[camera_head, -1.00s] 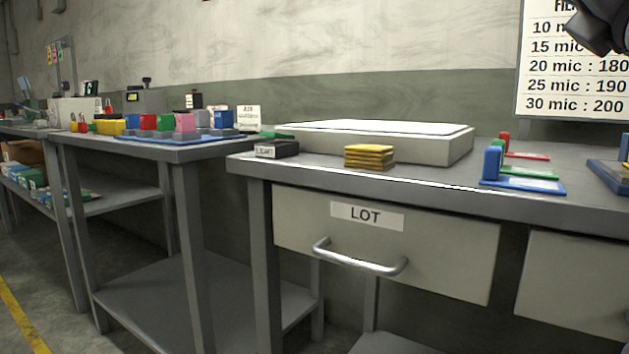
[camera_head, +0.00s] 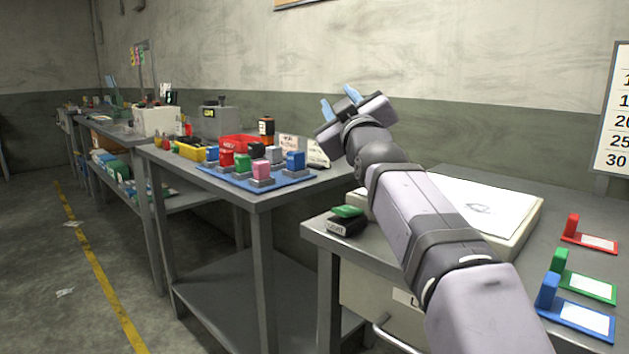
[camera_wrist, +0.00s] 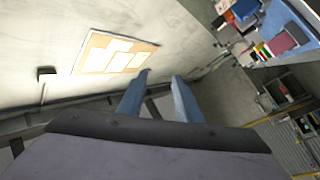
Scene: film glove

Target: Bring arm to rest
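My arm (camera_head: 420,220) reaches up from the lower right across the bench in the head view. My gripper (camera_head: 339,99) is raised in the air in front of the wall, above the level of the benches. Its two blue fingers stand apart with nothing between them. They also show apart and empty in the wrist view (camera_wrist: 159,88), against the wall and floor. The gripper touches nothing that I can see.
A blue tray (camera_head: 235,179) with coloured blocks is on the bench to the left. Floor at left is mostly clear.

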